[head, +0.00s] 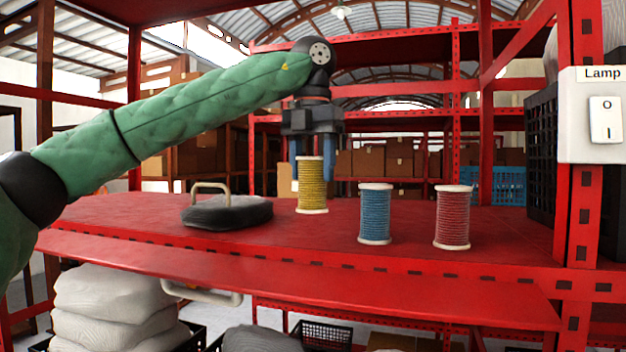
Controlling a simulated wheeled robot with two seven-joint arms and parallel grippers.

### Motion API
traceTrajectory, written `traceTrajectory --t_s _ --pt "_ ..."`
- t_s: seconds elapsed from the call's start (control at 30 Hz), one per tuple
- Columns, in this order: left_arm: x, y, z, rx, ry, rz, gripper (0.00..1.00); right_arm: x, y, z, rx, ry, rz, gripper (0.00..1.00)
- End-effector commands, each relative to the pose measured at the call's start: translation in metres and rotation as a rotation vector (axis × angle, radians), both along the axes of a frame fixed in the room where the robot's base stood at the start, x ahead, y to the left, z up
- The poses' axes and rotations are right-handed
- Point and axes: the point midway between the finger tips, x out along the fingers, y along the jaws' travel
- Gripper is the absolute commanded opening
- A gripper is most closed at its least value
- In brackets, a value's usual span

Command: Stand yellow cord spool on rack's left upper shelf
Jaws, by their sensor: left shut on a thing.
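The yellow cord spool (312,187) is upright, with pale end discs, above or on the red upper shelf (130,215). My left gripper (312,172) points down over it, its blue fingers on either side, shut on the spool. I cannot tell whether the spool's base touches the shelf. A blue cord spool (375,214) and a pink-red cord spool (453,218) stand upright on the shelf to the right of the yellow one. My right gripper is not in view.
A dark round pad with a beige handle (228,212) lies left of the yellow spool. A lamp switch box (594,115) is on the right post. A black crate (541,160) stands at the right. White sacks (110,305) lie below. The shelf's left part is clear.

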Motion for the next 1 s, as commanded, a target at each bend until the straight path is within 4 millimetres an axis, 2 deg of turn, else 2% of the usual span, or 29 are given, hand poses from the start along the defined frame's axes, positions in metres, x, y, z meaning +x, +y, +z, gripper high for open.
traceTrajectory --t_s 0.27,0.7,1.0 --pt "0.01 -0.002 -0.009 0.001 0.001 -0.001 0.27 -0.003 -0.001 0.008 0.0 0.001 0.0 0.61" --pt "0.009 -0.002 -0.043 0.0 0.001 -0.002 0.27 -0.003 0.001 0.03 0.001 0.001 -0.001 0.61" --pt "0.009 -0.002 -0.046 0.0 0.0 0.0 0.27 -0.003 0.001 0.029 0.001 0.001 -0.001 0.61"
